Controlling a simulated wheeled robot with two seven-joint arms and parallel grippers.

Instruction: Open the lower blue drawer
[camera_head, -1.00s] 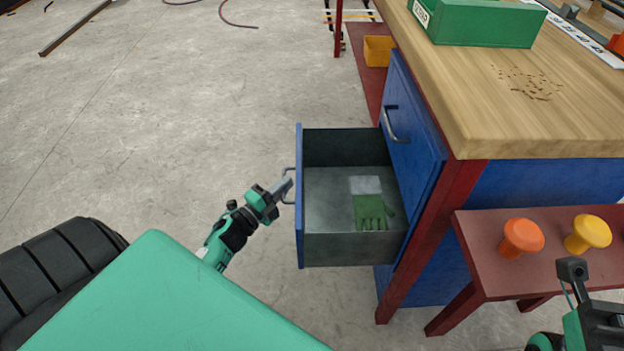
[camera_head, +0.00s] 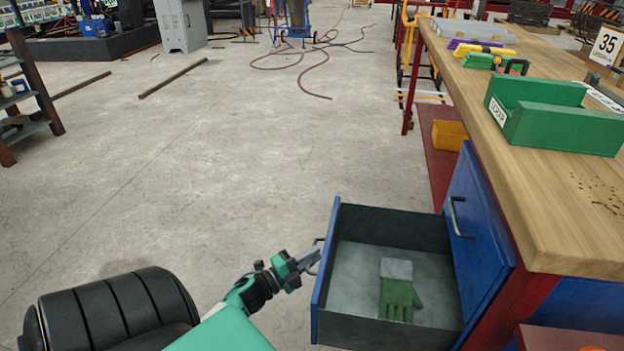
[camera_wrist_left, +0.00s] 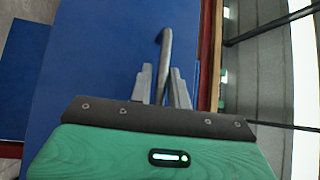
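The lower blue drawer (camera_head: 324,265) stands pulled out from under the workbench, with its grey inside showing. A green work glove with a light cuff (camera_head: 398,293) lies in it. The drawer's metal handle (camera_head: 317,257) is on its front, at the left. My left gripper (camera_head: 308,260) is at this handle. In the left wrist view its two fingers (camera_wrist_left: 162,88) close around the handle bar (camera_wrist_left: 165,48), one on each side, in front of the blue drawer front (camera_wrist_left: 95,65). My right gripper is out of view.
The upper blue drawer (camera_head: 478,230) with its own handle is shut above. The wooden workbench top (camera_head: 560,195) carries a green bin (camera_head: 560,125). A yellow bin (camera_head: 449,135) sits on the red lower shelf. The concrete floor at left is largely clear.

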